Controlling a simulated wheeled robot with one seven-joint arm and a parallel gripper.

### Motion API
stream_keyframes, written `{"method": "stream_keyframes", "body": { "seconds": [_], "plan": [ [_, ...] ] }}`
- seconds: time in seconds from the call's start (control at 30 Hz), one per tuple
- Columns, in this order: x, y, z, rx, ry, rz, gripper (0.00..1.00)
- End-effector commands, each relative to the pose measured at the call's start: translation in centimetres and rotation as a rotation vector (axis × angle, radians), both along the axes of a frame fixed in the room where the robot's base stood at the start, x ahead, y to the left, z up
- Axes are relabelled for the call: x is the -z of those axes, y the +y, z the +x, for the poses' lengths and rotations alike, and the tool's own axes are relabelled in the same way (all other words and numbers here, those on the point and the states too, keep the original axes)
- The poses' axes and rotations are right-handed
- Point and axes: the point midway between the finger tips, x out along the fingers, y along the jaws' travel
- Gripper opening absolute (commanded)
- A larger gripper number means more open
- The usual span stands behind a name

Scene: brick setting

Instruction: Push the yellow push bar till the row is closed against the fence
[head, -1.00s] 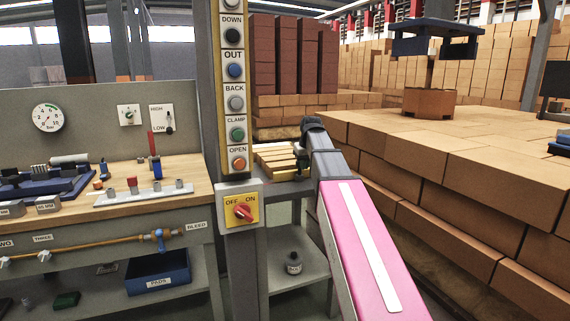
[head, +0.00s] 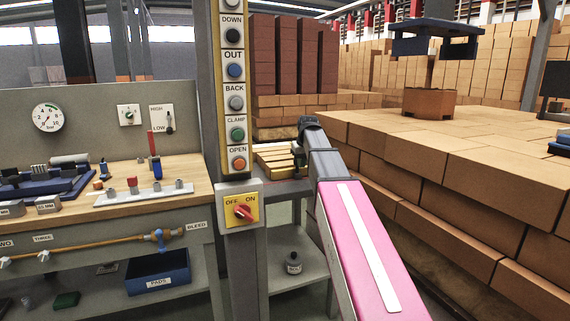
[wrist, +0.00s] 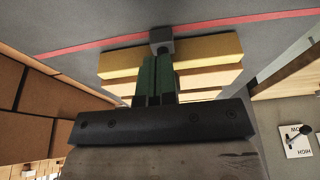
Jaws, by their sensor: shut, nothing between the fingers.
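A row of long yellow to tan bars (head: 270,157) lies on a grey bench top behind the control post. In the wrist view the bars lie crosswise with dark gaps between them; the farthest bar (wrist: 208,48) looks the yellowest, but I cannot tell surely which is the push bar. My gripper (head: 299,158) is at the right end of the row in the head view. In the wrist view my gripper (wrist: 158,75) is shut and empty, its green fingers over the row's middle. A small grey block (wrist: 160,47) shows at their tips; contact is unclear. I cannot identify the fence.
A red line (wrist: 105,42) crosses the grey surface beyond the bars. The control post (head: 237,90) partly hides the row in the head view. A large brick stack (head: 430,170) stands close to the right of my arm. A workbench (head: 90,195) stands left.

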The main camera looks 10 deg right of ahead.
Motion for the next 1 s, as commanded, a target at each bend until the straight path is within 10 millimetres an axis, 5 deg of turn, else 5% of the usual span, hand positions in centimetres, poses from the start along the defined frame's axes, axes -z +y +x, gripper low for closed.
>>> {"method": "stream_keyframes", "body": {
  "seconds": [1.0],
  "plan": [
    [-0.1, 0.7, 2.7, 0.0, -0.003, 0.0, 0.0]
  ]
}}
